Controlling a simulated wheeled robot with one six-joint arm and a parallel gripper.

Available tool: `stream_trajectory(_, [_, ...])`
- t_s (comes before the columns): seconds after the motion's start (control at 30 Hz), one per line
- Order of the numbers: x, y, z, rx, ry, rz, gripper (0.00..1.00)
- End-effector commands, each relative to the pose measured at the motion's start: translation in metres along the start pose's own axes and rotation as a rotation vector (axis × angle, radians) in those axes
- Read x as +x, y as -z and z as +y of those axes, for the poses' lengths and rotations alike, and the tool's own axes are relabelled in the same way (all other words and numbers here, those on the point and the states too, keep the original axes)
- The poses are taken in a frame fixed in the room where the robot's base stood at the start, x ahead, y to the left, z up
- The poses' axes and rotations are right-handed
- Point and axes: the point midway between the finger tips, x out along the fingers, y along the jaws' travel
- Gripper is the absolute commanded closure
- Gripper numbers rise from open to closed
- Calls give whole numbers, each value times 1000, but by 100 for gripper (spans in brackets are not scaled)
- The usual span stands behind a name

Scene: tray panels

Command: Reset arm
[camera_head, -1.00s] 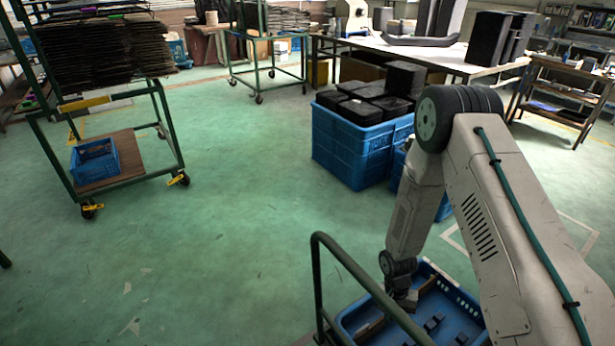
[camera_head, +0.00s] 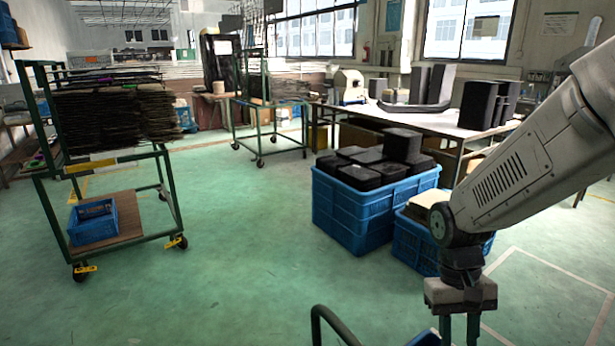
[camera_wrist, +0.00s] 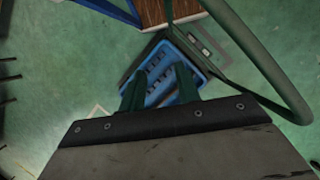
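My gripper (camera_head: 459,332) hangs pointing down at the lower right of the head view, with its two green fingers apart. In the wrist view my gripper (camera_wrist: 159,84) shows a clear gap between the fingers and nothing held. Far below it in the wrist view lies a blue tray (camera_wrist: 192,92) with several small dark parts in it, partly hidden by the fingers. Only a small corner of this tray (camera_head: 426,340) shows at the bottom of the head view. My arm is raised and reaches in from the right.
A green rail (camera_head: 330,318) stands at the bottom, beside the tray. A blue crate of black blocks (camera_head: 345,222) and a second blue crate (camera_head: 412,243) stand behind the arm. A green cart (camera_head: 172,195) is at left. The floor between is clear.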

Motion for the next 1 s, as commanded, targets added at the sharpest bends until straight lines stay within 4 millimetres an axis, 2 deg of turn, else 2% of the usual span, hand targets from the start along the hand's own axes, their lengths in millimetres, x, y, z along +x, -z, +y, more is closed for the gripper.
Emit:
stream_trajectory(0.03, [-11,-13,1,-9,6,18,67])
stream_trajectory(0.2, [-38,-56,4,-44,27,62,67])
stream_trajectory(0.4, [-61,-102,6,-64,48,140,67])
stream_trajectory(0.6, [-78,-140,9,-54,67,261,67])
stream_trajectory(0.8, [-93,-161,12,-42,74,396,67])
stream_trajectory(1.0, [-103,-169,13,-36,76,460,67])
